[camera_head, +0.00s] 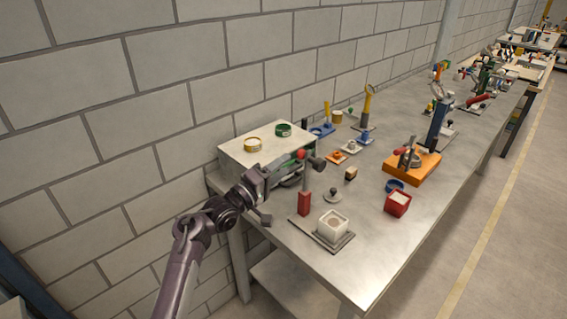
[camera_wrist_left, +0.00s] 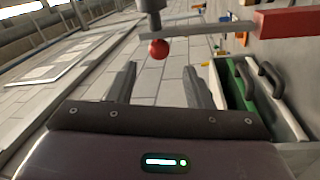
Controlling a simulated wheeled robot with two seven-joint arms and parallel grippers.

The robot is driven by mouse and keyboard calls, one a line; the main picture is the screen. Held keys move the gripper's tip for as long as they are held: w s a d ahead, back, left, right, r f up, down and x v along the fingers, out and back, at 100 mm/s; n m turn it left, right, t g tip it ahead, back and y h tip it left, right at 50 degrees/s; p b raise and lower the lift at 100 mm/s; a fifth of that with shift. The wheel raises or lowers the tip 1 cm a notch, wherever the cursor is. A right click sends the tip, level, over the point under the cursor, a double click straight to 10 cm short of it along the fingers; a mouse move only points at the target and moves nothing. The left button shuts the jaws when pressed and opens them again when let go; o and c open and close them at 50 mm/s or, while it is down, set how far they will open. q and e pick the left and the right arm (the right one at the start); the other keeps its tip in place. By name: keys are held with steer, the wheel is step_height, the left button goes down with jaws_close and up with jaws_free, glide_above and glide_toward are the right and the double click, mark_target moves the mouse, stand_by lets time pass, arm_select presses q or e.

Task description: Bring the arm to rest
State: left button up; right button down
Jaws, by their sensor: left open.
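My left arm reaches in from the bottom left of the head view. Its gripper (camera_head: 267,196) is at the table's near left corner, in front of a grey box. The jaws are open, and in the left wrist view the two fingers (camera_wrist_left: 160,84) stand apart with nothing between them. A red ball (camera_wrist_left: 158,48) on a dark stem shows beyond the fingertips; in the head view the red ball (camera_head: 301,154) is just right of the gripper. My right gripper is not in view.
The grey box (camera_head: 236,157) holds yellow and green rings on top. A red post (camera_head: 304,204) and a white sand-filled cup (camera_head: 333,226) stand close to the gripper's right. The metal table (camera_head: 376,232) carries many tools behind. A block wall rises left; floor is free right.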

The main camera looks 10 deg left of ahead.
arm_select(q)
steer(key=s+a+f+m+g+y, duration=0.2)
steer(key=s+f+y, duration=0.2)
steer(key=s+f, duration=0.25)
steer(key=s+a+f+m+g+y, duration=0.3)
steer(key=s+f+y, duration=0.1)
steer(key=s+f, duration=0.25)
steer(key=s+a+f+m+g+y, duration=0.2)
steer(key=s+m+g, duration=0.45)
steer(key=s, duration=1.85)
step_height(320, 180, down, 30)
steer(key=s+n+g+y, duration=0.1)
steer(key=n+g, duration=0.1)
steer(key=g, duration=0.1)
steer(key=s+a+f+b, duration=0.1)
steer(key=s+a+f, duration=0.2)
steer(key=s+f, duration=1.6)
steer(key=shift+s+m+g, duration=0.35)
steer(key=shift+s, duration=0.15)
